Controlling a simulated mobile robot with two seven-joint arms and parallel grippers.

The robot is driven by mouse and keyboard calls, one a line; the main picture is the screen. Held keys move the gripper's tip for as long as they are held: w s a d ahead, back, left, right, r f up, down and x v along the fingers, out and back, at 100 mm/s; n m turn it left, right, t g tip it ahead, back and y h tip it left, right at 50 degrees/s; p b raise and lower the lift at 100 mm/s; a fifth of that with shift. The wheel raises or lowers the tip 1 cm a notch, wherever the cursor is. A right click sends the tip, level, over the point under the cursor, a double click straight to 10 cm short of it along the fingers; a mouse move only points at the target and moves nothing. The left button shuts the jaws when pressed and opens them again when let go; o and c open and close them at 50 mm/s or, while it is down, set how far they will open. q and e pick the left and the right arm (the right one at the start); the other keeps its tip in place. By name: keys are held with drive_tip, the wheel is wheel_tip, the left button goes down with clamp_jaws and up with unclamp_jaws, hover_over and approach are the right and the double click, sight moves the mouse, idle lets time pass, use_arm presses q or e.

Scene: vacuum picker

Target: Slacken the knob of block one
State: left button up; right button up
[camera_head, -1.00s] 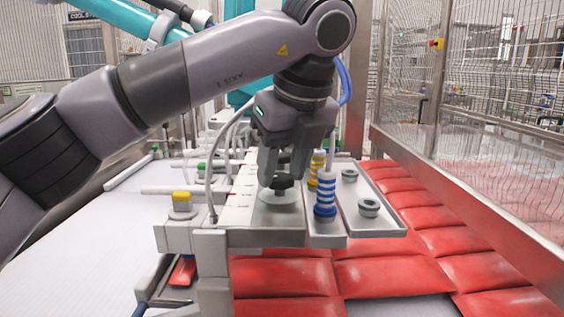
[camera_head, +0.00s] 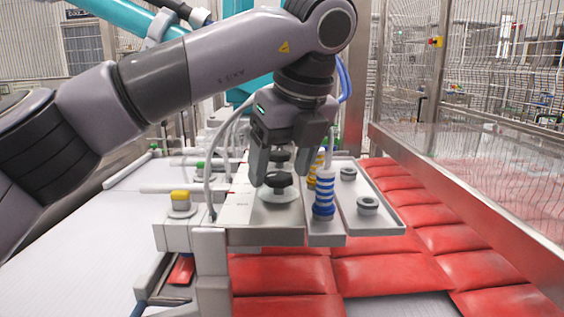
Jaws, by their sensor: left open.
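A black knob (camera_head: 279,180) sits on a pale round disc on the nearest metal block (camera_head: 262,234). A second black knob (camera_head: 279,156) shows behind it, partly hidden by my gripper. No readable marking tells which block is block one. My left gripper (camera_head: 280,183) points down over the nearest knob, its jaws open with one finger on each side. I see a gap between the left finger and the knob; contact at the right finger is hard to tell. My right gripper is out of view.
Blue-and-white ringed suction cups (camera_head: 324,195) and a yellow-ringed one stand just right of the knob. A metal tray (camera_head: 385,221) with grey round parts lies further right. A yellow-capped fitting (camera_head: 180,200) stands left. Red bags (camera_head: 390,275) lie below, beside a mesh fence.

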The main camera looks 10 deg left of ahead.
use_arm(q)
drive_tip(key=p+v, duration=0.1)
drive_tip(key=v, duration=0.6)
idle(0.3)
